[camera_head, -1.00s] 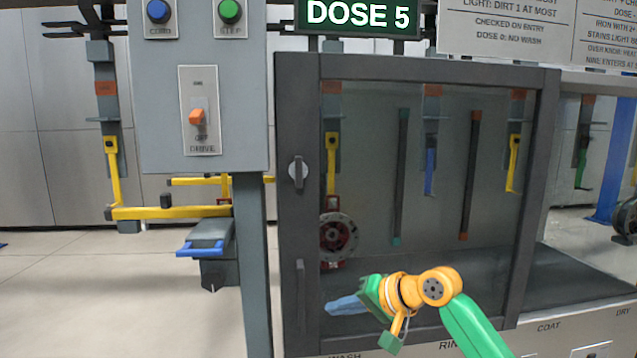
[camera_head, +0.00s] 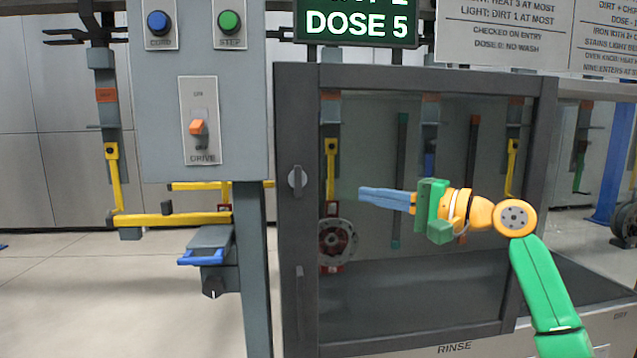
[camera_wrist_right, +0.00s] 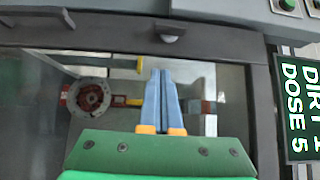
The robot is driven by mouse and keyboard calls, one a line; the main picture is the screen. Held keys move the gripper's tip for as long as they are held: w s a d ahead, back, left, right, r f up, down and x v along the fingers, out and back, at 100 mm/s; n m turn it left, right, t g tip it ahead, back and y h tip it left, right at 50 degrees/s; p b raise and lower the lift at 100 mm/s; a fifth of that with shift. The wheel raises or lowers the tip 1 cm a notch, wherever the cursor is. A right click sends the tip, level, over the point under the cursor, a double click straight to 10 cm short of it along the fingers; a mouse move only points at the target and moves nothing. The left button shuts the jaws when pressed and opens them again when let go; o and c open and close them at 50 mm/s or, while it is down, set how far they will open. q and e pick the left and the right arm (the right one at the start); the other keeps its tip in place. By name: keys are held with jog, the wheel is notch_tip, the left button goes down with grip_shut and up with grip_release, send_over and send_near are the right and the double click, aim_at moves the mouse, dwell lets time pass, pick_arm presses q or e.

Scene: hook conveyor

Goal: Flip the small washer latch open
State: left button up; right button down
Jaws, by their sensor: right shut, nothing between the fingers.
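The washer latch (camera_head: 298,179) is a small grey turn-knob on a round plate, on the left post of the dark door frame (camera_head: 427,75). Its handle stands upright in the head view. It also shows at the top of the right wrist view (camera_wrist_right: 169,38). My right gripper (camera_head: 362,193) is shut and empty, its blue fingers pointing left toward the latch, to its right and apart from it. In the wrist view the right fingertips (camera_wrist_right: 160,72) point up toward the latch. My left gripper is not in view.
A long door handle (camera_head: 300,312) stands below the latch. A grey control box (camera_head: 160,120) with a drive switch (camera_head: 197,127) is to the left. Behind the pane hang yellow hooks and a round red-centred part (camera_head: 337,240). A dose sign (camera_head: 357,23) is above.

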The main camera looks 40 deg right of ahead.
aim_at(316, 194)
jog(key=p+x, duration=0.4)
jog(key=x, duration=0.1)
jog(key=r+p+x, duration=0.1)
jog(key=p+x, duration=0.1)
jog(key=p, duration=0.1)
jog(key=shift+w+r, duration=0.1)
jog(key=shift+w, duration=0.3)
jog(key=shift+w+a+f+p, duration=0.2)
jog(key=shift+w+a, duration=0.2)
jog(key=shift+a, duration=0.2)
jog(key=shift+w+a+f+p, duration=0.1)
jog(key=shift+w+a+f, duration=0.1)
jog(key=shift+w+a, duration=0.3)
jog(key=shift+a+f, duration=0.15)
jog(key=shift+a, duration=0.55)
jog(key=shift+w+d+f, duration=0.1)
jog(key=shift+f, duration=0.1)
jog(key=shift+t+b, duration=0.35)
jog(key=shift+t, duration=0.05)
jog(key=shift+f+m+t+b, duration=0.25)
jog(key=shift+m+t+b, duration=0.15)
jog(key=shift+m+b, duration=0.3)
